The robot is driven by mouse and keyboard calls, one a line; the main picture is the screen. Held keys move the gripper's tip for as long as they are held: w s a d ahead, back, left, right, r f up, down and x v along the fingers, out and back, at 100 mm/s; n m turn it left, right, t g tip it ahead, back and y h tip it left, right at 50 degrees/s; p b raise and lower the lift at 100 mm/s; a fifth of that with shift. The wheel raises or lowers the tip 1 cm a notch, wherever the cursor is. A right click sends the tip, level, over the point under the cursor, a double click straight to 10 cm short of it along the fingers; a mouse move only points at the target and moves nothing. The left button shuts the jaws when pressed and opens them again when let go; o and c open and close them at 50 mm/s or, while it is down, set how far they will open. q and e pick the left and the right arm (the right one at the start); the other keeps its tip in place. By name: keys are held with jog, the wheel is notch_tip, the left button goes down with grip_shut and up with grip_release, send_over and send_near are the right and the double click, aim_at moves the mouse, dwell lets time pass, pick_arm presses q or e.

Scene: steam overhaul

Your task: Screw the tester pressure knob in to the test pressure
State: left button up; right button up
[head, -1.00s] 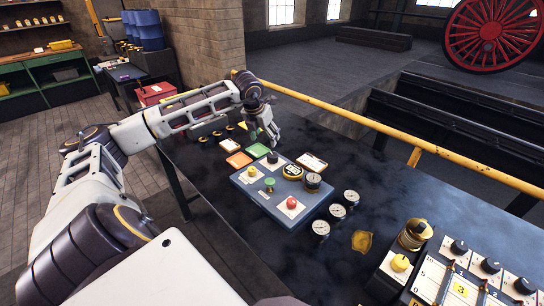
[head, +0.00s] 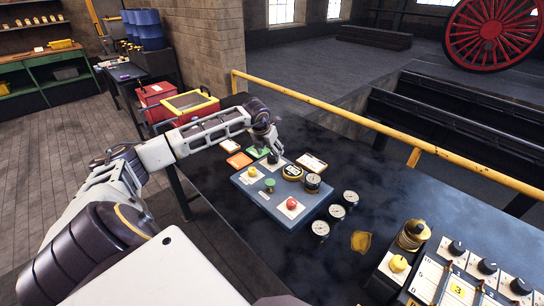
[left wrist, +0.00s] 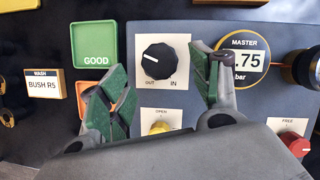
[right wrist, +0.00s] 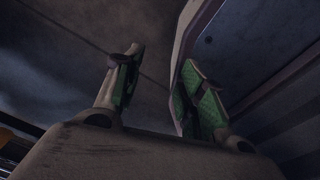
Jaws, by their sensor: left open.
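The tester (head: 252,196) is a blue-grey panel box on the dark bench. Its black pressure knob (left wrist: 158,61), with a white pointer line, sits on a white plate marked OUT and IN. The round yellow-ringed MASTER display (left wrist: 243,57) beside it shows ".75 bar"; any digit before that is hidden by a finger. My left gripper (left wrist: 158,80) is open above the panel, one green-padded finger on each side of the knob in the left wrist view, apparently not touching it. In the head view it hangs over the knob (head: 272,158). My right gripper (right wrist: 160,78) is open and empty, away from the tester.
A yellow knob (head: 252,172), a green knob (head: 269,184) and a red knob (head: 291,204) stand on the tester. A green GOOD card (left wrist: 95,43) lies beside it. Loose gauges (head: 337,211) and a brass piece (head: 361,241) lie to the right. A yellow rail (head: 330,117) runs behind.

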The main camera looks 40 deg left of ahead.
aim_at(272, 156)
pick_arm(q)
jog(key=x, duration=0.3)
jog(key=shift+w+f, duration=0.1)
jog(key=shift+f, duration=0.1)
jog(key=shift+w+f, duration=0.15)
jog(key=shift+f, duration=0.25)
jog(key=c, duration=1)
jog(key=shift+m, duration=0.3)
jog(key=shift+c, duration=0.2)
jog(key=shift+a+m+h+b, duration=0.1)
jog(key=shift+m+h+b, duration=0.2)
jog(key=o, duration=1)
jog(key=shift+o, duration=0.2)
jog(key=shift+s+r, duration=0.25)
jog(key=shift+r, duration=0.45)
jog(key=v, duration=1)
jog(key=shift+s+r, duration=0.2)
pick_arm(e)
jog(key=shift+s+d+f, duration=0.15)
jog(key=shift+s+f, duration=0.1)
jog(key=shift+f, duration=0.1)
